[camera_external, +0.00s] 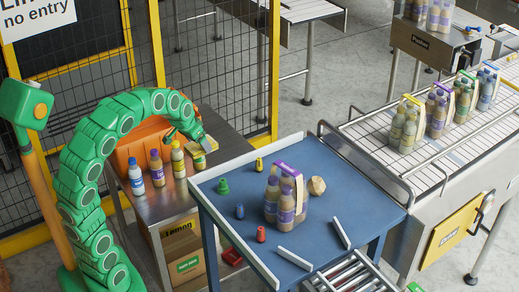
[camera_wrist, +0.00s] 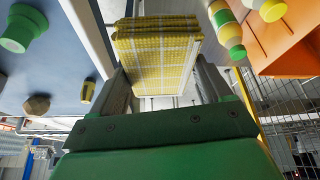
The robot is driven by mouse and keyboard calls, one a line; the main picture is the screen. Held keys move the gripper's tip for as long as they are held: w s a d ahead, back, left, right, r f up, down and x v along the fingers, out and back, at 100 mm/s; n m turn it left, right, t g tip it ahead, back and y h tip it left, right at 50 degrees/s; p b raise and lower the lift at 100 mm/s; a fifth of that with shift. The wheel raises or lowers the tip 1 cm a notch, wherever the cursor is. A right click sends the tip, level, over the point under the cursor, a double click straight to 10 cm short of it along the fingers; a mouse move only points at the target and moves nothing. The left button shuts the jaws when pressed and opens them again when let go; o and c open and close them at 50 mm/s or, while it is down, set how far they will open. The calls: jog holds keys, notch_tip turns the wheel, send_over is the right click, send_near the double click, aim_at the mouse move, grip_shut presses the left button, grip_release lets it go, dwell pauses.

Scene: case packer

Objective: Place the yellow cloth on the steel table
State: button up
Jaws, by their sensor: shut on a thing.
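The yellow cloth (camera_wrist: 158,55) is a folded, yellow-and-white checked pad. It sits between the two fingers of my gripper (camera_wrist: 160,90) in the wrist view, and the gripper is shut on it. In the external view the cloth (camera_external: 198,161) shows as a small yellow patch below my gripper (camera_external: 205,145), at the right side of the steel table (camera_external: 167,207). I cannot tell whether the cloth touches the tabletop. My arm and gripper hide part of the table's back.
Several bottles stand on the steel table, including a yellow one (camera_external: 178,160) left of the cloth. An orange bin (camera_external: 146,140) is behind them. A blue table (camera_external: 340,205) with bottles and loose caps adjoins on the right. The steel table's front is clear.

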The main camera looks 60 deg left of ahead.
notch_tip(320, 180, down, 11)
jog(key=w+a+f, duration=0.1)
jog(key=w+f, duration=0.1)
jog(key=w, duration=0.2)
jog(key=w+a+f, duration=0.1)
jog(key=w+f, duration=0.2)
jog(key=w, duration=0.1)
jog(key=w+a+f, duration=0.1)
jog(key=w+f, duration=0.2)
jog(key=w, duration=0.1)
jog(key=shift+w+a+f, duration=0.1)
jog(key=shift+w+a, duration=0.05)
jog(key=shift+a, duration=0.05)
jog(key=shift+w+a+f, duration=0.2)
jog(key=shift+w+f, duration=0.45)
jog(key=shift+f, duration=1.6)
jog(key=o, duration=1.1)
jog(key=shift+f, duration=0.1)
jog(key=v, duration=1.2)
jog(key=shift+s, duration=0.1)
